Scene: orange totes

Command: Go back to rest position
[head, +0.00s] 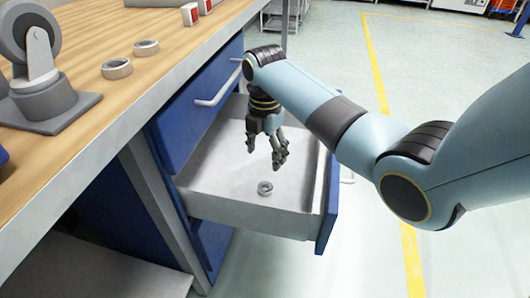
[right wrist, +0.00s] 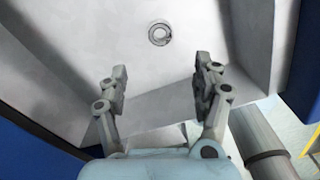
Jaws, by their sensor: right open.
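My right gripper (head: 266,150) is open and empty, pointing down over the open drawer (head: 230,208). A small metal ring (head: 265,188) lies on the drawer floor below the gripper. In the right wrist view the ring (right wrist: 160,33) lies beyond the open fingertips (right wrist: 160,75), apart from them. My right arm reaches in from the right side of the head view. My left gripper is not in view.
A wooden workbench (head: 105,90) stands at the left with two metal rings (head: 117,68), a caster wheel (head: 35,60) and small red-and-white boxes (head: 190,14) on it. A closed blue drawer (head: 200,110) sits above the open one. The floor at the right is clear, with a yellow line (head: 377,75).

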